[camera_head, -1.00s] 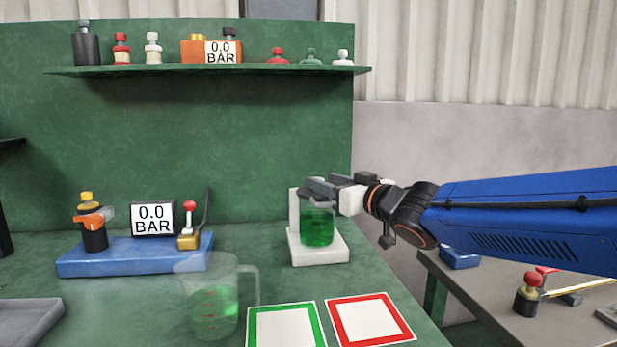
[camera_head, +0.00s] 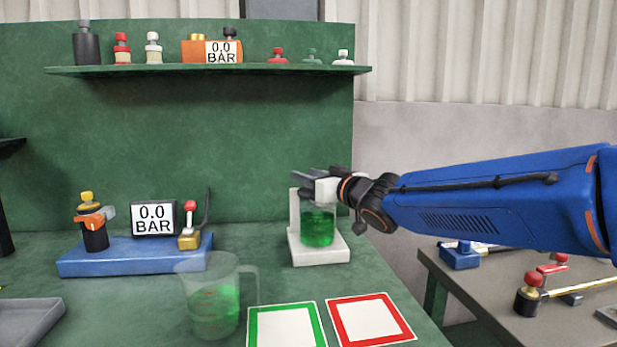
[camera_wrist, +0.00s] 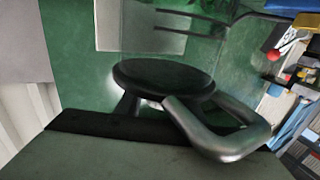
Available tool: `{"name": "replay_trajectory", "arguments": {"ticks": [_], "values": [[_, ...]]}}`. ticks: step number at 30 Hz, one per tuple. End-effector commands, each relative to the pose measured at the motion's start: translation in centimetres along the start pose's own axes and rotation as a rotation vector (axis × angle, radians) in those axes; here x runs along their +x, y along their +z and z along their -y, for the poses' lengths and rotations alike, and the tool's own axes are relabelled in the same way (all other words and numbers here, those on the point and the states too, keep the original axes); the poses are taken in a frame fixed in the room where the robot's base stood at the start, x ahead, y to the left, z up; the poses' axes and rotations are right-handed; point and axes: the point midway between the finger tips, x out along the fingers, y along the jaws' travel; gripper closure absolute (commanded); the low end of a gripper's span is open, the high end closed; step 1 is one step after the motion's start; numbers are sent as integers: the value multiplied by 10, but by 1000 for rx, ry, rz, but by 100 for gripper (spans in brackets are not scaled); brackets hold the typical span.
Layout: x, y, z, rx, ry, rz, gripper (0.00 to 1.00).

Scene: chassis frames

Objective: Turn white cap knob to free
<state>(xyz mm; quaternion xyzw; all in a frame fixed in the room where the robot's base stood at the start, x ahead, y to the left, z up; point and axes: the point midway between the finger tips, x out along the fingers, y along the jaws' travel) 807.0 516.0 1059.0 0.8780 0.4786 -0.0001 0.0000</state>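A small white cap knob (camera_head: 343,57) stands at the right end of the green shelf. A bottle with a white cap (camera_head: 153,48) stands further left on the shelf. I cannot tell which one the task means. My gripper (camera_head: 303,180) is well below the shelf, just above the clear beaker of green liquid (camera_head: 318,228). Two grey fingers show with a gap between them and nothing clearly held. The wrist view shows a dark round disc (camera_wrist: 163,80) and a grey metal loop (camera_wrist: 220,140) close up. No white cap is recognisable there.
The beaker sits on a white stand (camera_head: 320,255). A clear jug (camera_head: 213,300) and green and red frames stand in front. A blue base (camera_head: 135,258) with a gauge and red-knobbed lever is at left. The green shelf (camera_head: 210,71) holds several coloured caps and bottles.

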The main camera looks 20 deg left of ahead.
Motion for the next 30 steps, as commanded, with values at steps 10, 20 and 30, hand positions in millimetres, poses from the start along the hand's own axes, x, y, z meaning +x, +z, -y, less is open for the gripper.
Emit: {"name": "replay_trajectory", "arguments": {"ticks": [10, 20, 30], "values": [[0, 0, 0, -1, -4, 0, 97], [0, 0, 2, -2, -66, 0, 97], [-1, 0, 6, -2, -208, 1, 97]]}}
